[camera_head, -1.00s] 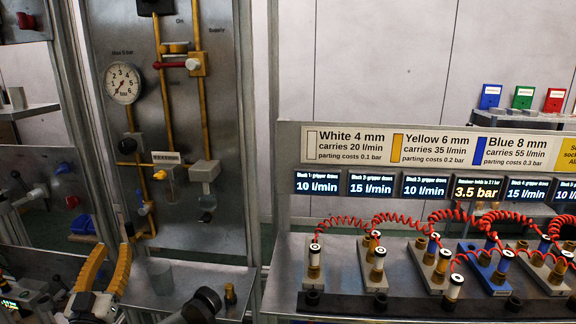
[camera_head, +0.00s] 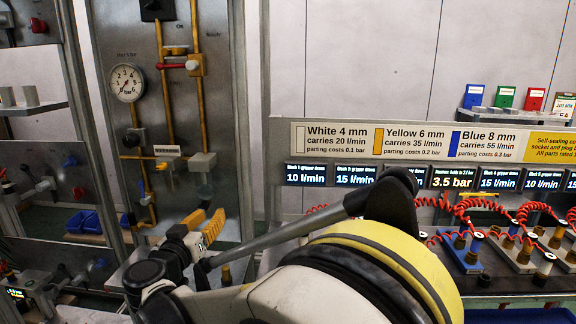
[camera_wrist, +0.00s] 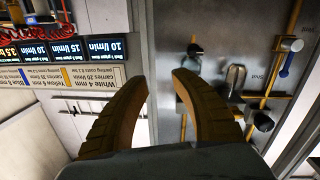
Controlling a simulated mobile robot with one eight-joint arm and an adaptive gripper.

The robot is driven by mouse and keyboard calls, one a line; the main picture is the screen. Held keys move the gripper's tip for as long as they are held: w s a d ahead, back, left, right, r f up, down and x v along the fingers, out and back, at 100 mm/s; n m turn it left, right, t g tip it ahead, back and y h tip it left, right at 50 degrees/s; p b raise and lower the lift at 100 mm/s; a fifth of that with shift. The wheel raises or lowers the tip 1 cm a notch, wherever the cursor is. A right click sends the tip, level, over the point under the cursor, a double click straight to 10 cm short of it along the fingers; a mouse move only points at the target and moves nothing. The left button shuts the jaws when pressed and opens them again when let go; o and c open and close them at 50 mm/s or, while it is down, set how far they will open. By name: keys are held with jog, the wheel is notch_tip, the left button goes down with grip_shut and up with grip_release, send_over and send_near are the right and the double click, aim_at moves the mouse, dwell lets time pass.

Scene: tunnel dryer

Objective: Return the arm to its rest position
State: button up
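My gripper (camera_head: 205,219) has yellow ribbed fingers and is in front of the lower part of the grey gauge panel in the head view. In the wrist view my gripper (camera_wrist: 160,82) shows its two curved fingers spread apart, with nothing between them. It is open and empty. My arm, with a large yellow-ringed joint, spans the lower middle of the head view and hides part of the bench.
The panel carries a pressure gauge (camera_head: 126,83), pipes and a red-handled valve (camera_head: 175,66). To the right are a hose-size sign (camera_head: 430,141), flow displays (camera_head: 305,174) and coiled red hoses (camera_head: 478,203) above blocks. Blue bins (camera_head: 84,221) stand at left.

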jog(key=s+d+g+h, duration=0.1)
jog(key=s+d+g, duration=0.2)
jog(key=d, duration=1)
jog(key=s+d+g, duration=0.3)
jog(key=d, duration=1.1)
jog(key=s+d+f+g+y, duration=0.1)
jog(key=s+d+f+g, duration=0.3)
jog(key=s+d, duration=0.7)
jog(key=s+f+y, duration=0.1)
jog(key=s+f, duration=0.1)
jog(key=s, duration=0.4)
jog(key=s+f+y, duration=0.2)
jog(key=s+f, duration=0.1)
jog(key=s, duration=0.4)
jog(key=shift+s+d+f+g, duration=0.3)
jog(key=shift+d+f, duration=0.05)
jog(key=shift+d, duration=0.1)
